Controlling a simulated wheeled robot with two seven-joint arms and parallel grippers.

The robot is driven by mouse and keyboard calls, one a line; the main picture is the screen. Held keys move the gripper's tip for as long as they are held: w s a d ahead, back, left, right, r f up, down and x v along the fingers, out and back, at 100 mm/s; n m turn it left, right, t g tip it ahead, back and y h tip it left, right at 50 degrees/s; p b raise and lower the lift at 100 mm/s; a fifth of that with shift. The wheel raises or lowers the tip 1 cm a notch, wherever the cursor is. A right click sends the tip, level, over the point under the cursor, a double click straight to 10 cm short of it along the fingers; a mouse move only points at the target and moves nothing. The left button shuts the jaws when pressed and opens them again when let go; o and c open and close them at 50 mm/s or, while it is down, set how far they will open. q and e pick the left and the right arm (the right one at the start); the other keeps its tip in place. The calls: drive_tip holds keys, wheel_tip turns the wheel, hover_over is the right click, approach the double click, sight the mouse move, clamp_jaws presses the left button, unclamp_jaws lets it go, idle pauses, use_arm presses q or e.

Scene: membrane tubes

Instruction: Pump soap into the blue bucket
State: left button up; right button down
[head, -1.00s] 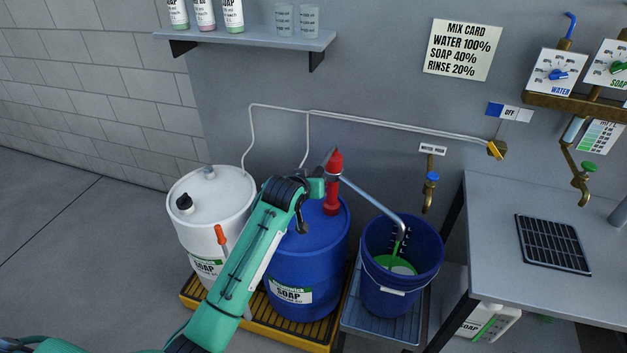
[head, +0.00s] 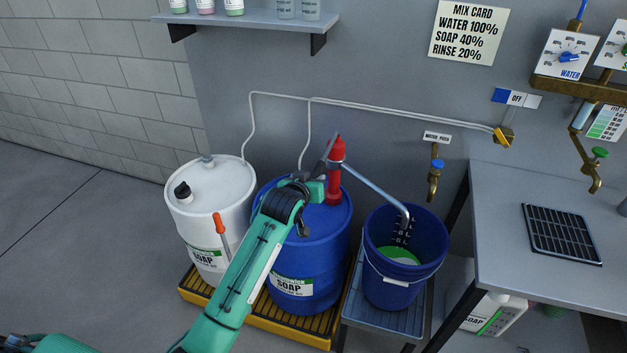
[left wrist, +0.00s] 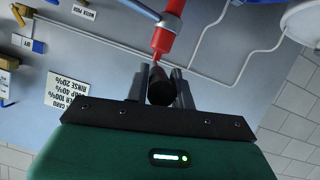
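The blue bucket (head: 388,285) stands upright with green soap (head: 400,256) in its bottom and scale marks on its inner wall. A red hand pump (head: 336,180) stands on the blue soap drum (head: 295,255). Its grey spout (head: 375,190) ends over the bucket; no stream shows below it. My left gripper (head: 322,168) is at the pump's lever, left of the red body. In the left wrist view, its two fingers lie either side of the lever's black grip (left wrist: 160,86), close against it. The red pump (left wrist: 168,32) shows just beyond. My right gripper is out of view.
A white drum (head: 210,210) stands left of the blue one on a yellow-edged pallet (head: 262,325). The bucket stands on a grey-blue stand (head: 375,322). A water tap (head: 434,180) is on the wall above, and a bench (head: 500,200) is at right.

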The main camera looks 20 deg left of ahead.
use_arm(q)
drive_tip(key=o, duration=0.4)
drive_tip(key=shift+s+r, duration=0.2)
drive_tip(key=shift+s, duration=0.45)
drive_tip(key=b+v, duration=0.2)
drive_tip(key=v, duration=1)
drive_tip(key=shift+s, duration=0.2)
drive_tip(key=shift+a+r, duration=0.15)
